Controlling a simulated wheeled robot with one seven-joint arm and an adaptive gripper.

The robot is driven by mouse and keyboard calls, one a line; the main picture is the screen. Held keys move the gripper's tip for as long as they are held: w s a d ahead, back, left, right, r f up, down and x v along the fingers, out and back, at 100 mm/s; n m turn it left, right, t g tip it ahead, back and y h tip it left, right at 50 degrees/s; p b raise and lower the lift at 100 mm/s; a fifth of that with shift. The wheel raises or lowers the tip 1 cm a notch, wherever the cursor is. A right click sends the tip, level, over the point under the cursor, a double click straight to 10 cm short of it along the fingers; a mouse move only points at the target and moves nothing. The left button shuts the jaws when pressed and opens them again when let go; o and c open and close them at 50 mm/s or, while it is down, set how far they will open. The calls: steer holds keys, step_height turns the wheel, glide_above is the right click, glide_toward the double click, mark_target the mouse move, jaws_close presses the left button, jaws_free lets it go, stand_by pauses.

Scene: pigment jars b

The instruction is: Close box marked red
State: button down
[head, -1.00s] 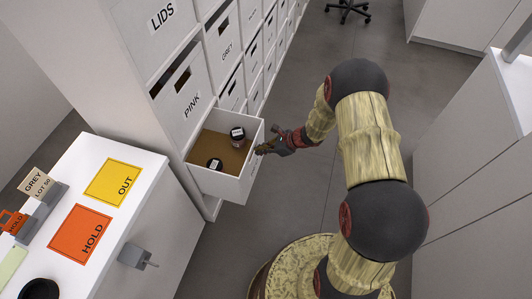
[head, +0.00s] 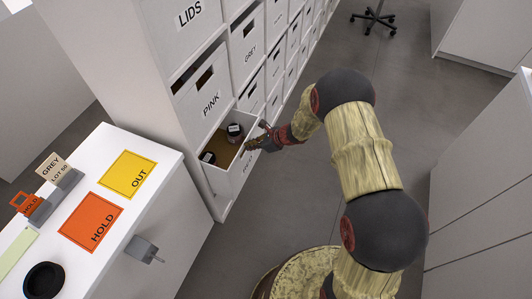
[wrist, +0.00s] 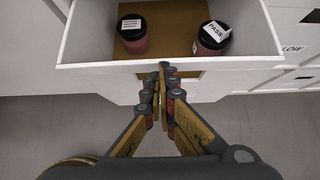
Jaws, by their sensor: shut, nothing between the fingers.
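An open-topped white box (head: 241,172) is pulled partly out of the shelf, below the box marked PINK. Its front label is too foreshortened and covered to read fully. Inside, on a brown bottom, stand two dark-lidded jars, one (head: 235,131) towards the right and one (head: 208,157) towards the left. In the wrist view, both jars (wrist: 133,38) (wrist: 209,40) look reddish, and the right one's label reads PASS. My gripper (head: 251,146) is shut and empty at the box's front. In the wrist view its fingertips (wrist: 166,66) overlap the front rim; contact is hard to tell.
White shelf boxes marked LIDS (head: 188,14), PINK (head: 208,104) and GREY (head: 249,52) surround it. At left, a white table (head: 150,205) carries an orange HOLD mat (head: 90,220) and a yellow OUT mat (head: 128,174).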

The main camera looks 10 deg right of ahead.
steer(key=w+a, duration=0.7)
steer(key=a, duration=0.3)
steer(key=shift+w+a, duration=0.3)
steer(key=shift+f, duration=0.1)
